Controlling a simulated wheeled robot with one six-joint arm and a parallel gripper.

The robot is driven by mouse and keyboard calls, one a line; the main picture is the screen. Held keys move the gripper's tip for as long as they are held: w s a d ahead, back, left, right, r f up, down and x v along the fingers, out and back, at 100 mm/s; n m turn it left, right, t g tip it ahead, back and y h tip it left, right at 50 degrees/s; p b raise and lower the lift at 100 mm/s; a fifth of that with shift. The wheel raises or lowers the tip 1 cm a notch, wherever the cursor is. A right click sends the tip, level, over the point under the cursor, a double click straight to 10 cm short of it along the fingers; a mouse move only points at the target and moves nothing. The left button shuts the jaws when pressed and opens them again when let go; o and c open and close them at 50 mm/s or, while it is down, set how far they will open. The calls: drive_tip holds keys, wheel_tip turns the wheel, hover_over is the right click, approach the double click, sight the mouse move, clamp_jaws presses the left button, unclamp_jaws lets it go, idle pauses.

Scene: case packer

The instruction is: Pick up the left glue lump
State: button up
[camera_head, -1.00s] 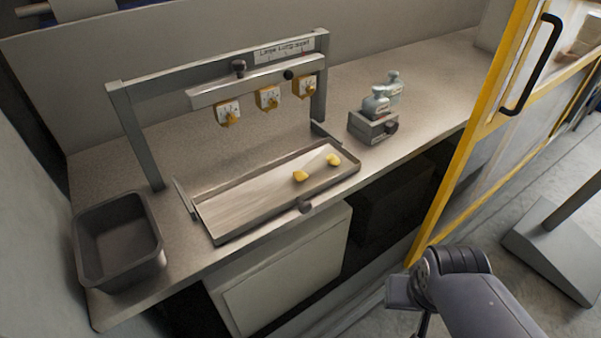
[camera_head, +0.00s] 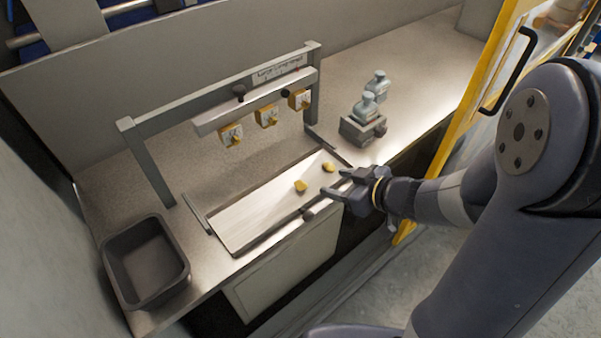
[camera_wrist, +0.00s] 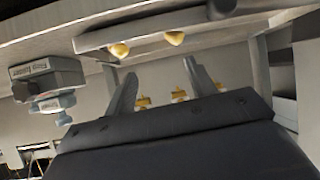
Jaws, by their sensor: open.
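The left glue lump (camera_head: 301,186) is a small yellow piece lying in the shallow metal tray (camera_head: 250,218). The right glue lump (camera_head: 328,168) lies in the same tray, a little behind and to the right. My gripper (camera_head: 335,183) is open and empty at the tray's right front edge, to the right of the left lump and apart from it. The wrist view looks upside down; there both fingers (camera_wrist: 159,72) are spread, with the left lump (camera_wrist: 174,38) and right lump (camera_wrist: 119,50) beyond them.
A frame (camera_head: 222,103) with several yellow-and-white units on its bar stands behind the tray. A dark empty bin (camera_head: 146,265) is at the left. A grey block (camera_head: 362,130) with bottles stands to the right. A yellow-framed door (camera_head: 445,150) is at the far right.

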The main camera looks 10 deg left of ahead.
sight(302, 181)
drive_tip(key=shift+n+g+y, duration=0.3)
drive_tip(key=shift+g+y, duration=0.1)
drive_tip(key=x, duration=0.4)
drive_tip(key=s+b+x, duration=0.1)
drive_tip(key=x, duration=0.1)
drive_tip(key=shift+s+a+r, duration=0.1)
drive_tip(key=shift+a+r, duration=0.05)
drive_tip(key=shift+a, duration=0.2)
drive_tip(key=shift+x, duration=2.65)
drive_tip(key=shift+s, duration=0.15)
drive_tip(key=shift+c, duration=0.2)
drive_tip(key=c, duration=1)
drive_tip(key=shift+o, duration=0.2)
